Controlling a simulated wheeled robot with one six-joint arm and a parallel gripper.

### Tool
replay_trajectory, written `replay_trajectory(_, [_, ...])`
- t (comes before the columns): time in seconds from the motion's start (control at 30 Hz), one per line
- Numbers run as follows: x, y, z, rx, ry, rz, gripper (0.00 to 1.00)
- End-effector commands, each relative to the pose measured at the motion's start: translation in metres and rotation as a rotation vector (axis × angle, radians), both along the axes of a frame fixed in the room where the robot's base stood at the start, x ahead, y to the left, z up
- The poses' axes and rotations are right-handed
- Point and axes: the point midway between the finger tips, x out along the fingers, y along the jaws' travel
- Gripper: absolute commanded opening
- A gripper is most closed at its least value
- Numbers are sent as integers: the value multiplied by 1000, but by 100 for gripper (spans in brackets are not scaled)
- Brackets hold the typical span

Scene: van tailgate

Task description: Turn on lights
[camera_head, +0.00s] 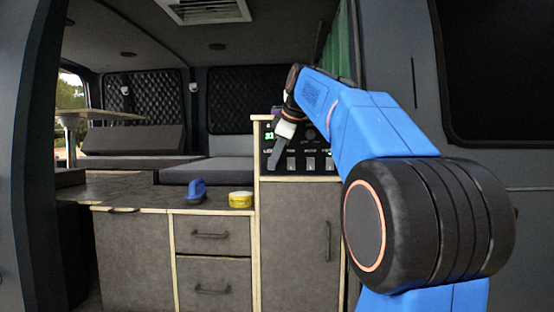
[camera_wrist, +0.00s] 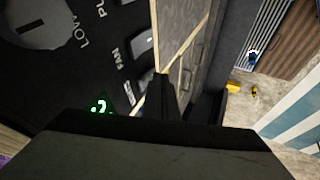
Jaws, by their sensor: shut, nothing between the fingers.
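The black control panel (camera_head: 318,150) is set in the upper part of the tall cabinet. It carries a row of pale rocker switches (camera_head: 310,164), a knob and a small green display (camera_head: 269,135). My gripper (camera_head: 274,141) is shut and empty, in front of the panel's left part. In the wrist view the shut fingertips (camera_wrist: 163,84) are near the panel's lower edge, beside a grey switch (camera_wrist: 143,43) close to the "FAN" label. A large knob (camera_wrist: 38,18) and the green display (camera_wrist: 100,106) also show there. I cannot tell whether the fingers touch the panel. The lights' switch label is not readable.
A blue brush-like object (camera_head: 196,190) and a yellow tin (camera_head: 240,199) stand on the low counter (camera_head: 130,195) left of the tall cabinet (camera_head: 297,225). Drawers are below. Grey cushions (camera_head: 205,170) and a small table (camera_head: 95,113) are farther inside the van.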

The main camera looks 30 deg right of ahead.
Motion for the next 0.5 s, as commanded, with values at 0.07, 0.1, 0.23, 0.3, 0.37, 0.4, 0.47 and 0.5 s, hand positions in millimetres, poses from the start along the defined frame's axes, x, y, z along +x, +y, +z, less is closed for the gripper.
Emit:
replay_trajectory(0.07, [1, -1, 0, -1, -1, 0, 0])
replay_trajectory(0.1, [2, -1, 0, 0, 0, 0, 0])
replay_trajectory(0.23, [2, -1, 0, 0, 0, 0, 0])
replay_trajectory(0.3, [2, -1, 0, 0, 0, 0, 0])
replay_trajectory(0.37, [2, -1, 0, 0, 0, 0, 0])
replay_trajectory(0.4, [3, -2, -1, 0, 0, 0, 0])
replay_trajectory(0.47, [6, -5, -4, 1, 2, 0, 0])
replay_trajectory(0.5, [5, -4, -3, 0, 0, 0, 0])
